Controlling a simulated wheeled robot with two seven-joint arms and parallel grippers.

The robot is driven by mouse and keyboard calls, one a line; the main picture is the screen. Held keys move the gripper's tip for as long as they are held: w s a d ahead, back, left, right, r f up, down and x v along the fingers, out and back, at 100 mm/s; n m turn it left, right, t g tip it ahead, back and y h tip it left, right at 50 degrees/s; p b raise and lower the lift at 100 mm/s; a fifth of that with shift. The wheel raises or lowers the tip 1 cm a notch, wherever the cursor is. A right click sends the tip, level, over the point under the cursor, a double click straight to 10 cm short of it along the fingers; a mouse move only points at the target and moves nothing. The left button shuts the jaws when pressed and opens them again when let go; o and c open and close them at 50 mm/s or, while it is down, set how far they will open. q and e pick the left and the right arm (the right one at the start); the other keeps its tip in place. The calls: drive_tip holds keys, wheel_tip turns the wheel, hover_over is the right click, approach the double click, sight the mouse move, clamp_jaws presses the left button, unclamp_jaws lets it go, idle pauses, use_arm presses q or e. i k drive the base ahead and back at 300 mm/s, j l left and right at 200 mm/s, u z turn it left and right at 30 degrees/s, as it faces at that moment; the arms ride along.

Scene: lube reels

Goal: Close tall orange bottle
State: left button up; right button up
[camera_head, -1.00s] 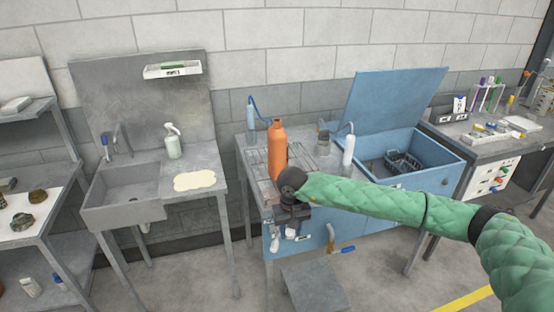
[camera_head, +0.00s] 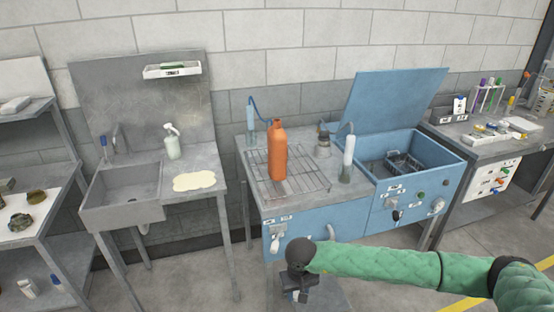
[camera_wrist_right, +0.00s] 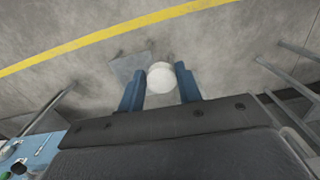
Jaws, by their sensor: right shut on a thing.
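The tall orange bottle (camera_head: 278,158) stands upright on the wire rack on the blue cabinet's top. Its narrow neck shows no clear cap, though it is small in the picture. My right gripper (camera_head: 295,294) is in front of the cabinet, below its top and apart from the bottle. In the right wrist view its blue fingers are shut on a round white thing (camera_wrist_right: 160,77), which looks like a cap. My left gripper is not in view.
The wire rack (camera_head: 308,184) has free room around the bottle. A blue lid (camera_head: 393,98) stands open over the basin at the right. A sink (camera_head: 125,190) is at the left.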

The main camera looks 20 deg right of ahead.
sight(278, 150)
drive_tip(key=l+u, duration=0.15)
drive_tip(key=l, duration=0.55)
drive_tip(key=l+u, duration=0.2)
drive_tip(key=l, duration=0.45)
drive_tip(key=k+l+u, duration=0.15)
drive_tip(key=l, duration=0.5)
drive_tip(key=l+u, duration=0.15)
drive_tip(key=l, duration=0.55)
